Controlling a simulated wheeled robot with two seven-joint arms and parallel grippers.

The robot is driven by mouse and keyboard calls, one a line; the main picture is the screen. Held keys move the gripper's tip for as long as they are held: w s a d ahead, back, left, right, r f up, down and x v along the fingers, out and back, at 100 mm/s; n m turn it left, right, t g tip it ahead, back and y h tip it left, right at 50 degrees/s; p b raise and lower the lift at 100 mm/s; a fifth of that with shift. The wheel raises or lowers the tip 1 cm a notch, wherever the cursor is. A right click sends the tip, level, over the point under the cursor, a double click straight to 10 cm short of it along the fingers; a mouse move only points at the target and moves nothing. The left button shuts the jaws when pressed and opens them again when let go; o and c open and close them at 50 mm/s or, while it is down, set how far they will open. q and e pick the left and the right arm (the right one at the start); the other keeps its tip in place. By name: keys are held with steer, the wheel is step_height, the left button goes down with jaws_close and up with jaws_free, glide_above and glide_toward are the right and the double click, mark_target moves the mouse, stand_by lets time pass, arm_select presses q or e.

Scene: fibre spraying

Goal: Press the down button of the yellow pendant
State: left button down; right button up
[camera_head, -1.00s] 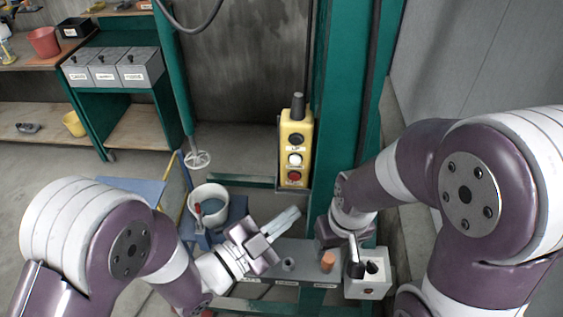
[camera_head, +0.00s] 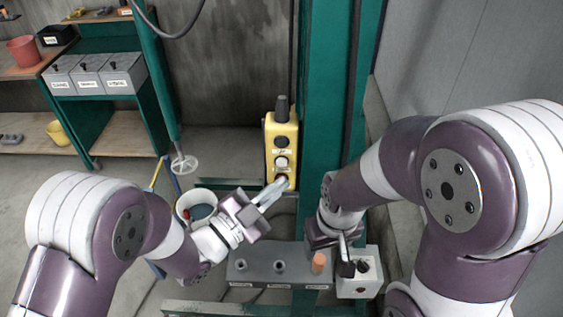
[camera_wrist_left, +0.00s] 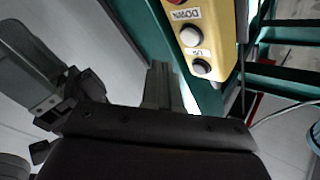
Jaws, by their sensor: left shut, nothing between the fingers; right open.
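The yellow pendant (camera_head: 269,150) hangs upright by the green post. It has a dark button (camera_head: 282,141), a white button (camera_head: 281,161) and a red one below, mostly hidden behind my left fingertips. My left gripper (camera_head: 275,190) is shut and empty, its tips over the pendant's lower end in the head view; contact cannot be told. In the left wrist view the pendant (camera_wrist_left: 213,30) appears upside down. The white button (camera_wrist_left: 191,36) lies beside the DOWN label, and the dark button (camera_wrist_left: 201,67) beside the UP label. My right gripper (camera_head: 345,255) is open, at the control box.
The green post (camera_head: 328,110) stands just right of the pendant. A grey shelf (camera_head: 265,262) with an orange peg (camera_head: 319,262) and the control box (camera_head: 359,287) lie below. A white bucket (camera_head: 190,200) is behind my left wrist.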

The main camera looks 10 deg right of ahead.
mark_target(282, 162)
arm_select(q)
steer(key=shift+w+d+b, duration=0.15)
steer(key=shift+w+d, duration=0.05)
steer(key=shift+w, duration=0.4)
steer(key=shift+w+d+b, duration=0.15)
steer(key=shift+w, duration=0.4)
stand_by(1.2)
steer(key=shift+w+d+b, duration=0.1)
steer(key=shift+w+b, duration=0.2)
steer(key=shift+w, duration=0.1)
